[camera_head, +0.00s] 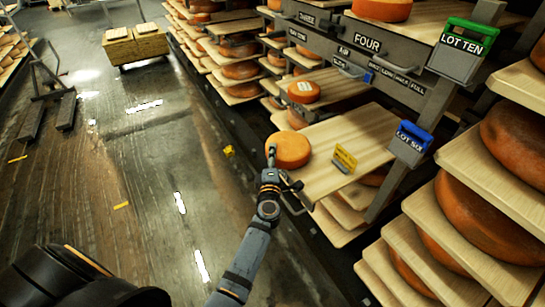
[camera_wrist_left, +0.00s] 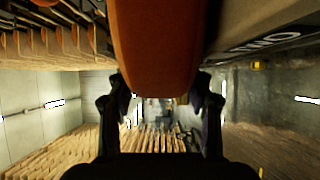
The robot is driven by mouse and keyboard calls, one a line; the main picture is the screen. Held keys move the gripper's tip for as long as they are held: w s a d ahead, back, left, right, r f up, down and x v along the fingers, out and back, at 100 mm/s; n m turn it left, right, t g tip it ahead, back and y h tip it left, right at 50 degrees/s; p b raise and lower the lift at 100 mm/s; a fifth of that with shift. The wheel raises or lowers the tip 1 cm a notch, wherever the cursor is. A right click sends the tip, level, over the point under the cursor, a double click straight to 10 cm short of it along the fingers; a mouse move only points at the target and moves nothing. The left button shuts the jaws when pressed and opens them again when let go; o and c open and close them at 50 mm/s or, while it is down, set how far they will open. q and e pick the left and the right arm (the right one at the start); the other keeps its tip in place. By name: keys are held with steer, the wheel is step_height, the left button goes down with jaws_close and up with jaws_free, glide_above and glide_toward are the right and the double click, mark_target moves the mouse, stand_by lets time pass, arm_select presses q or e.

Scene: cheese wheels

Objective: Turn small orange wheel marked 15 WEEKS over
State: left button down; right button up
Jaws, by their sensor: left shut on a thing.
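A small orange cheese wheel (camera_head: 291,149) is at the left end of a pulled-out wooden board (camera_head: 352,142) in the head view. My left gripper (camera_head: 272,158) is at the wheel's near left edge. In the left wrist view the orange wheel (camera_wrist_left: 155,45) fills the top middle, between the two fingers of my left gripper (camera_wrist_left: 160,95), which is shut on its rim. I cannot read any 15 WEEKS mark on this wheel. Another orange wheel (camera_head: 304,92) with a pale label sits on the board behind. My right gripper is not in view.
A yellow tag (camera_head: 345,158) stands on the board near the wheel. A blue LOT SIX sign (camera_head: 413,137) and a green LOT TEN sign (camera_head: 468,45) are on the rack. Large wheels fill the right shelves (camera_head: 500,205). The floor (camera_head: 140,170) at left is open.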

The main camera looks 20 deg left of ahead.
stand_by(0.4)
arm_select(q)
steer(key=c, duration=0.6)
jaws_free()
steer(key=shift+o, duration=0.7)
steer(key=shift+f, duration=0.1)
